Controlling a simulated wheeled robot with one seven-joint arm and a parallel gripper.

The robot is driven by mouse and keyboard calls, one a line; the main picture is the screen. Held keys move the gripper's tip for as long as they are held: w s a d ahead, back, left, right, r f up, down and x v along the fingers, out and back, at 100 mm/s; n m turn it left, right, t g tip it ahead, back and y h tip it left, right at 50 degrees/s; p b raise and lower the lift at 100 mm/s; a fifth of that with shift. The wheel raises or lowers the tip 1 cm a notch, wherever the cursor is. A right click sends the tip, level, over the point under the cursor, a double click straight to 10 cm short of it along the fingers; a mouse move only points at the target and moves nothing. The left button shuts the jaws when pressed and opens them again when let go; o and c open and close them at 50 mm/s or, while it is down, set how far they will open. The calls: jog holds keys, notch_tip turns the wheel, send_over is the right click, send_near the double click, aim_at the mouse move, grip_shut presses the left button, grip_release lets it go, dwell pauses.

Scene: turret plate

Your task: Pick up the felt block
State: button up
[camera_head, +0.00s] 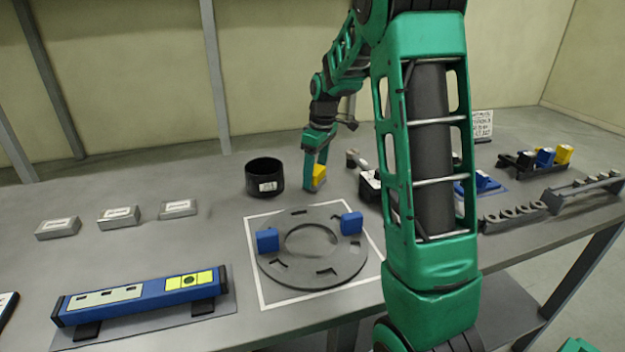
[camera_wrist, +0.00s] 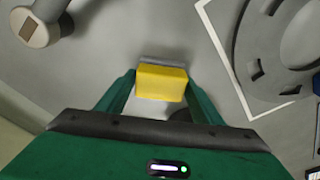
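The felt block (camera_head: 319,171) is a yellow block beside the black cup, at the fingers of my gripper (camera_head: 313,174). In the wrist view the yellow block (camera_wrist: 162,83) shows a grey layer along its far edge. It sits between the two green fingers of my gripper (camera_wrist: 162,88), which meet its left and right sides. My gripper appears shut on it. I cannot tell whether the block rests on the table or is slightly above it.
A black cup (camera_head: 264,177) stands just left of my gripper. The round grey turret plate (camera_head: 312,270) with two blue blocks lies in front. A mallet-like tool (camera_wrist: 38,26) lies nearby. Small grey boxes (camera_head: 118,217) stand at left; the table between is clear.

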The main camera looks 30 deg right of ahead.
jog(key=c, duration=0.7)
jog(key=shift+r, duration=0.1)
jog(key=shift+r, duration=0.4)
notch_tip(320, 180, up, 4)
jog(key=shift+f, duration=0.25)
jog(key=s+a+r, duration=0.3)
jog(key=a+r, duration=0.3)
jog(key=a, duration=0.5)
jog(key=shift+a+r, duration=0.15)
jog(key=shift+r, duration=0.15)
jog(key=o, duration=0.6)
jog(key=c, duration=0.4)
jog(key=shift+o, duration=0.2)
